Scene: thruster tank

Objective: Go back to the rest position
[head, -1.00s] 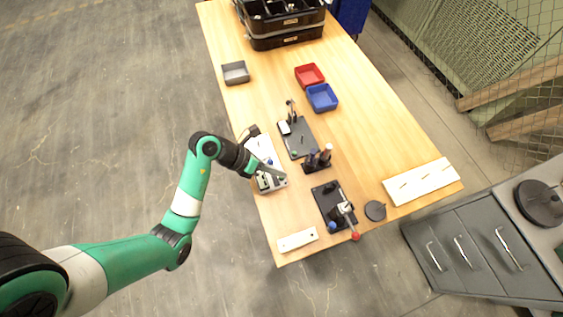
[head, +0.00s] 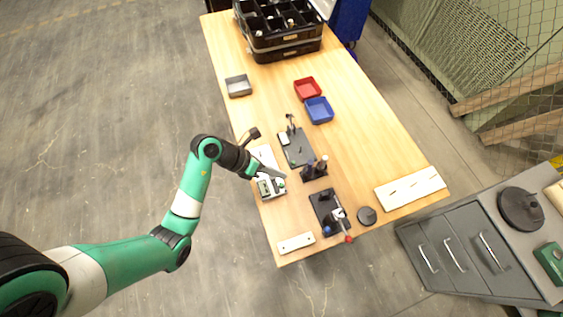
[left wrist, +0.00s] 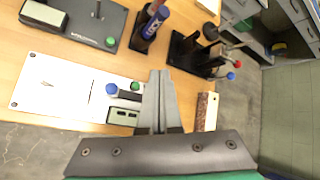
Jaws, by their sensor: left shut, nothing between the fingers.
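My left gripper (head: 279,174) is above the left front part of the wooden table, over a white board (head: 262,155) with small devices on it. In the left wrist view my left gripper (left wrist: 160,78) has its fingers together with nothing between them. The white board (left wrist: 60,88) lies to the left of the fingers there, with a blue knob, a green knob and a small grey-green box at its right end. My right gripper is not in view.
Near the gripper stand a holder with dark-handled tools (head: 314,170), a black fixture with a red-tipped lever (head: 328,212) and a black plate (head: 296,147). Red (head: 307,88), blue (head: 319,110) and grey (head: 238,86) bins stand farther back. A grey cabinet (head: 455,250) is at right.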

